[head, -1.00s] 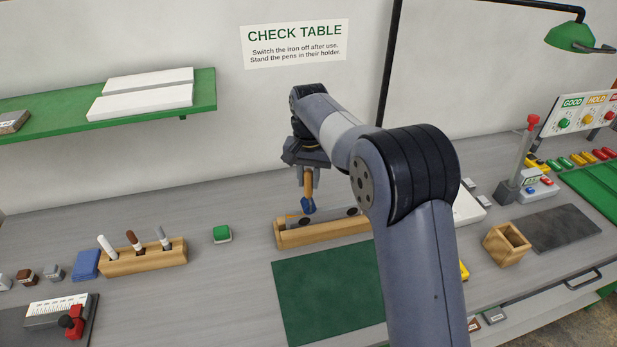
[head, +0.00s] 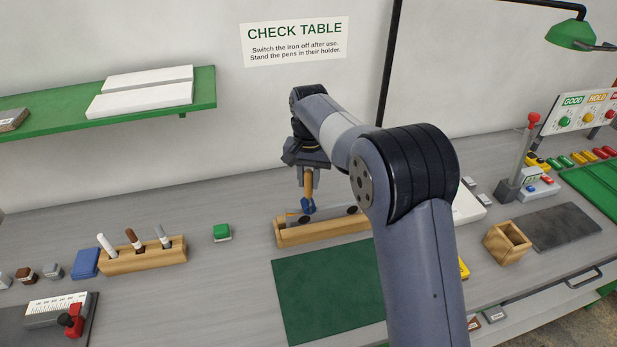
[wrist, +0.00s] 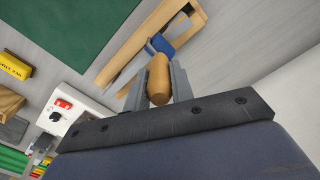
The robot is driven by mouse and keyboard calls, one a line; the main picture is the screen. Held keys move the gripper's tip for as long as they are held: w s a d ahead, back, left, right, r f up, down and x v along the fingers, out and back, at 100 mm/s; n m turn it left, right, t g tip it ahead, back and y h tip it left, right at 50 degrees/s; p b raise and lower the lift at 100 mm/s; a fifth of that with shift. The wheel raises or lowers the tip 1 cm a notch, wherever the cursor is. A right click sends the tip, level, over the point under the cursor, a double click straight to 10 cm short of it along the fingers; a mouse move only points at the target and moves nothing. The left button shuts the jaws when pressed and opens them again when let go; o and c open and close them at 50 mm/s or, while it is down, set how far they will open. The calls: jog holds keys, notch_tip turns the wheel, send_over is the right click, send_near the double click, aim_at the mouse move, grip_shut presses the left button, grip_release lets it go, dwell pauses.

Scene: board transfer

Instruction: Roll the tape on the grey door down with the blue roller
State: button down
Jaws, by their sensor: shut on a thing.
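My gripper (head: 309,175) is shut on the wooden handle of the blue roller (head: 307,205). The roller hangs downward, its blue head at the left part of the grey door (head: 333,212). Whether it touches the door I cannot tell. The door lies in a wooden cradle (head: 322,234), with dark round spots on its face. A thin orange strip, perhaps the tape, shows beside the roller head; most of it is hidden. In the wrist view the wooden handle (wrist: 158,76) sits between the fingers, with the blue head (wrist: 160,43) beyond it over the cradle (wrist: 122,63).
A green mat (head: 325,292) lies in front of the cradle. An open wooden box (head: 506,243) is to the right. My arm hides the cradle's right end.

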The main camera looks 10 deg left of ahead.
jog(key=shift+s+a+r+p, duration=0.15)
jog(key=shift+s+a+p, duration=0.15)
jog(key=shift+a, duration=0.2)
jog(key=shift+s+a+p, duration=0.25)
jog(key=shift+a+p, duration=0.15)
jog(key=shift+a, duration=0.15)
jog(key=shift+s+a+p, duration=0.25)
jog(key=shift+a+p, duration=0.1)
jog(key=shift+a, duration=0.2)
dwell(0.4)
jog(key=shift+d, duration=0.1)
jog(key=shift+w+d, duration=0.4)
jog(key=shift+d, duration=0.4)
jog(key=shift+w+d, duration=0.4)
jog(key=shift+d, duration=0.35)
jog(key=shift+s+a, duration=1.1)
jog(key=shift+a, duration=1.2)
jog(key=shift+w+d, duration=0.35)
jog(key=shift+d, duration=0.4)
jog(key=shift+w+d, duration=0.4)
jog(key=shift+d, duration=0.4)
jog(key=shift+w+d, duration=0.35)
jog(key=shift+d, duration=0.4)
